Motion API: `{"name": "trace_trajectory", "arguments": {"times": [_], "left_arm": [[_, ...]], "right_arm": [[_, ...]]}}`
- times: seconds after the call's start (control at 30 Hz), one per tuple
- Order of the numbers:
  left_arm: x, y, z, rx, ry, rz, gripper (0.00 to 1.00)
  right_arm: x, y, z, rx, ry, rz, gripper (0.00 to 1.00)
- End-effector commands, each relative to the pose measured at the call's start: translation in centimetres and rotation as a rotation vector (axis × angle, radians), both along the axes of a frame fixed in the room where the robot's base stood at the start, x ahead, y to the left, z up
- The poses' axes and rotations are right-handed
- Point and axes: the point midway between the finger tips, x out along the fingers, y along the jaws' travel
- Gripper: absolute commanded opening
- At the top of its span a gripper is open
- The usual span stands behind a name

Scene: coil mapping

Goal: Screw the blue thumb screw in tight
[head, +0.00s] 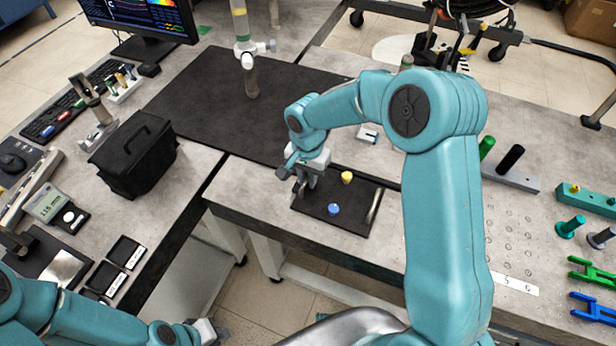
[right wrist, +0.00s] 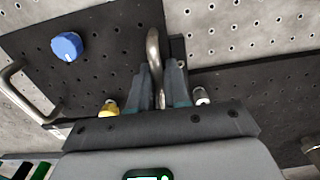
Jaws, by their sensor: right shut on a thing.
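The blue thumb screw (head: 333,209) stands on a small dark perforated plate (head: 318,208) on the table. It also shows at the upper left of the right wrist view (right wrist: 67,46), apart from my gripper. My right gripper (head: 302,188) is at the plate's left end. In the right wrist view its fingers (right wrist: 160,85) are shut on a bent metal handle (right wrist: 153,45) of the plate. My left gripper (head: 208,332) is low at the bottom edge of the head view, away from the plate; its jaws are too unclear to read.
A yellow knob (head: 347,177) stands on the plate near the blue one. A second metal handle (head: 374,206) is at the plate's right end. A black case (head: 133,155) stands at left. A large black mat (head: 215,100) behind is mostly clear.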

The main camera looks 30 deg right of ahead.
Motion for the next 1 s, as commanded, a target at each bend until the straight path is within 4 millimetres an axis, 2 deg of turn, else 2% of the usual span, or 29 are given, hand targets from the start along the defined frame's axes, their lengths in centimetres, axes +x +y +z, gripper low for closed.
{"name": "trace_trajectory", "arguments": {"times": [0.03, 0.47, 0.5, 0.6, 1.0], "left_arm": [[0.00, 0.00, 0.03, 0.000, 0.000, 0.000, 0.22], [0.01, -0.01, -0.34, 0.000, 0.000, 0.000, 0.22], [0.01, -0.01, -0.34, 0.000, 0.000, 0.000, 0.22], [0.00, 0.00, -0.34, 0.000, 0.000, 0.000, 0.22], [-0.01, 0.00, -0.38, 0.000, 0.000, 0.000, 0.22]], "right_arm": [[0.79, -0.34, 0.47, -0.005, -0.029, 0.001, 0.00], [1.21, -0.60, 0.51, -0.005, -0.031, 0.000, 0.00], [1.21, -0.60, 0.51, -0.005, -0.031, 0.000, 0.20], [1.11, -0.54, 0.47, -0.004, -0.027, 0.000, 0.46], [0.90, -0.40, 0.56, -0.003, -0.019, 0.000, 0.46]]}}
